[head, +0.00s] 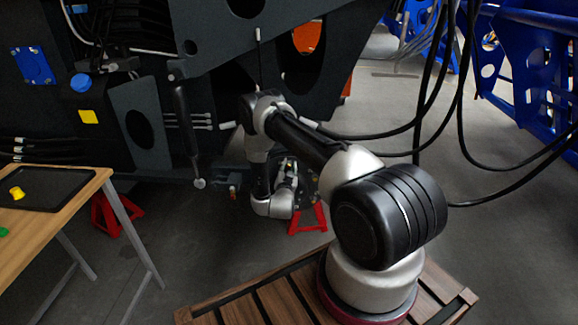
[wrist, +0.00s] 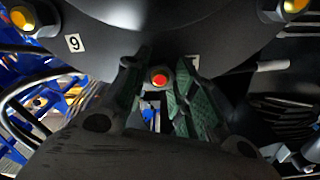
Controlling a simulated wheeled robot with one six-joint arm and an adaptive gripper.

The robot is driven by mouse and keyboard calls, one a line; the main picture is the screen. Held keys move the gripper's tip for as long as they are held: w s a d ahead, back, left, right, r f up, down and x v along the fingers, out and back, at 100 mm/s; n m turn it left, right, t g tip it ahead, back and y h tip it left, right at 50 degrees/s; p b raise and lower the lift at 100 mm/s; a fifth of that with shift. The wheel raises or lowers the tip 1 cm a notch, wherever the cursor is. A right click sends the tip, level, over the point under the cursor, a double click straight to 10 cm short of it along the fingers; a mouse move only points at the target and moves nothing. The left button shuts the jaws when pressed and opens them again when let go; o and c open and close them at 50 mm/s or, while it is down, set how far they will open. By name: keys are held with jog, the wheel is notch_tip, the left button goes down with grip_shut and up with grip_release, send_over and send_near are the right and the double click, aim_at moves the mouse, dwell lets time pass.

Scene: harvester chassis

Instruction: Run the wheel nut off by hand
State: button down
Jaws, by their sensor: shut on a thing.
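In the wrist view, my gripper (wrist: 164,66) has its two green-padded fingers on either side of the wheel nut (wrist: 159,79), and it is shut on it. The nut shows a round red-orange face with a dark rim, against the lower edge of a dark wheel hub (wrist: 195,25). The fingers hide part of its sides. In the head view, my arm reaches down beside the dark chassis (head: 150,125); my gripper and the held nut are too small and covered to make out there.
Two other gold nuts sit on the hub at upper left (wrist: 20,17) and upper right (wrist: 292,8). A label reading 9 (wrist: 74,43) is on the hub. Red stands (head: 308,220) are under the chassis. A wooden table (head: 40,228) with a black tray (head: 62,176) stands left. Black hoses (head: 425,90) hang right.

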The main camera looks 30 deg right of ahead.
jog(key=n, duration=0.7)
jog(key=shift+s+a, duration=0.1)
jog(key=shift+s, duration=0.05)
jog(key=n, duration=0.5)
jog(key=shift+f+n, duration=0.1)
jog(key=shift+n, duration=0.2)
jog(key=n, duration=0.5)
jog(key=shift+s, duration=0.1)
jog(key=n, duration=0.7)
jog(key=shift+a+n, duration=0.1)
jog(key=shift+n, duration=0.2)
jog(key=c, duration=1.1)
grip_release()
jog(key=shift+c, duration=1)
